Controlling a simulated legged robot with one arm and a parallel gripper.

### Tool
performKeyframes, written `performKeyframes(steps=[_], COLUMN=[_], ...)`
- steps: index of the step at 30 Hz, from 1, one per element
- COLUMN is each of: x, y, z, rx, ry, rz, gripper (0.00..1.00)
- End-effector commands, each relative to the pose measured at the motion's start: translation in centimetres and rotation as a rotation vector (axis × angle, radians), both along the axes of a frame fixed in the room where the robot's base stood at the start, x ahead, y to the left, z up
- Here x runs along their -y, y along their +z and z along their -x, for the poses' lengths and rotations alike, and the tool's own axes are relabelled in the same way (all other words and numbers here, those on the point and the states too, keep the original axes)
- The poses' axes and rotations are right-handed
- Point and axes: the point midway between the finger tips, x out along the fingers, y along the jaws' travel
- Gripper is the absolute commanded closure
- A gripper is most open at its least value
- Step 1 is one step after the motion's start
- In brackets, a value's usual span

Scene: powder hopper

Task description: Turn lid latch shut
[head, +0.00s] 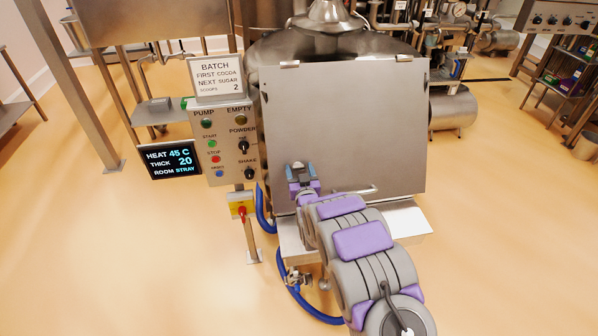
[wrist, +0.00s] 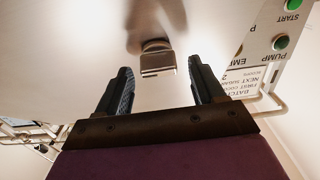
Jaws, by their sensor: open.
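The lid (head: 345,115) is a large flat steel panel on the hopper front, with a bar handle (head: 357,191) low on it. In the wrist view a small metal latch (wrist: 157,62) stands out from the steel surface (wrist: 75,60). My gripper (head: 299,170) is in front of the lid's lower left part. In the wrist view my gripper (wrist: 160,70) is open, with one dark finger on each side of the latch. Neither finger visibly touches it. I cannot make out the latch in the head view, where my gripper covers that area.
A control panel (head: 222,145) with buttons and a batch sign (head: 216,76) stands just left of the lid. Below it is a yellow box with a red switch (head: 241,207). A blue hose (head: 295,295) hangs by the hopper's base.

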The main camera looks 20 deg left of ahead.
Motion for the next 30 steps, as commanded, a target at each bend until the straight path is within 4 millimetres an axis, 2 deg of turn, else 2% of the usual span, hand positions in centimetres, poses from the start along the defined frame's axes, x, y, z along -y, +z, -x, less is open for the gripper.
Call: performKeyframes(steps=[13,30], x=[-0.34,-0.36], y=[-0.05,-0.02], z=[-0.59,-0.57], rx=[-0.002,-0.001], ry=[0.000,0.000], rz=[0.001,0.001], gripper=[0.32,0.86])
